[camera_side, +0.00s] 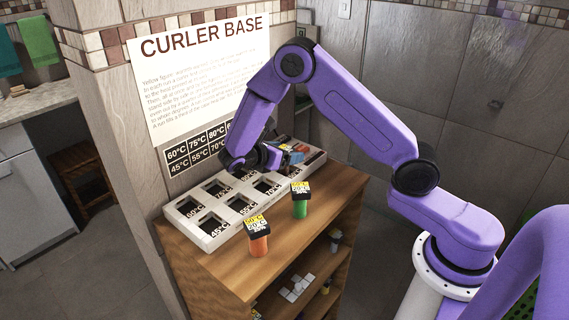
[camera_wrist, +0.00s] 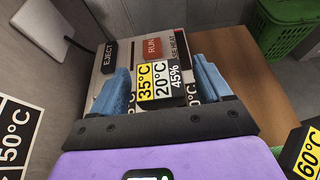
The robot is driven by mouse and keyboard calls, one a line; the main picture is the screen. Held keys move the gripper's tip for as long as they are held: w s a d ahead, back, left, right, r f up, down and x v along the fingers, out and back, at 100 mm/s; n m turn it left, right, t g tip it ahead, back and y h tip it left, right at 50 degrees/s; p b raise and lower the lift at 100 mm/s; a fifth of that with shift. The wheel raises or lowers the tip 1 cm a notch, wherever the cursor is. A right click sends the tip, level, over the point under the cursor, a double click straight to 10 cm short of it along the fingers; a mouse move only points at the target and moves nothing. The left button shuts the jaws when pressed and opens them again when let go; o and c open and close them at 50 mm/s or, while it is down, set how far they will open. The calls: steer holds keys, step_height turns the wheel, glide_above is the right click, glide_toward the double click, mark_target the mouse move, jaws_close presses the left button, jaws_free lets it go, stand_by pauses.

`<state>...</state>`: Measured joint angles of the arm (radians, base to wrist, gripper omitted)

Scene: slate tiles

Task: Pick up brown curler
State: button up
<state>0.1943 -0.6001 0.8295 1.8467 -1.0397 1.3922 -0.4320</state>
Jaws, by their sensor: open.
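A curler cap (camera_wrist: 160,84) with a yellow 35°C label, a white 20°C label and a black 45% side shows in the wrist view. It lies between the two blue fingers of my gripper (camera_wrist: 164,74). The curler's body is hidden under the cap, so I cannot tell its colour. In the side view my gripper (camera_side: 289,157) is over the far end of the curler base (camera_side: 208,240), fingers apart. The curler there is mostly hidden by the gripper. No clearly brown curler body shows in either view.
An orange curler (camera_side: 259,243) and a green curler (camera_side: 300,206) stand with labelled black caps on the wooden shelf top (camera_side: 322,207), in front of the base. The base has several square sockets. A red RUN button (camera_wrist: 153,48) and a dark EJECT button (camera_wrist: 109,56) lie beyond my fingers.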

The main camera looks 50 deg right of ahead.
steer(key=c, duration=1.1)
steer(key=shift+r, duration=0.1)
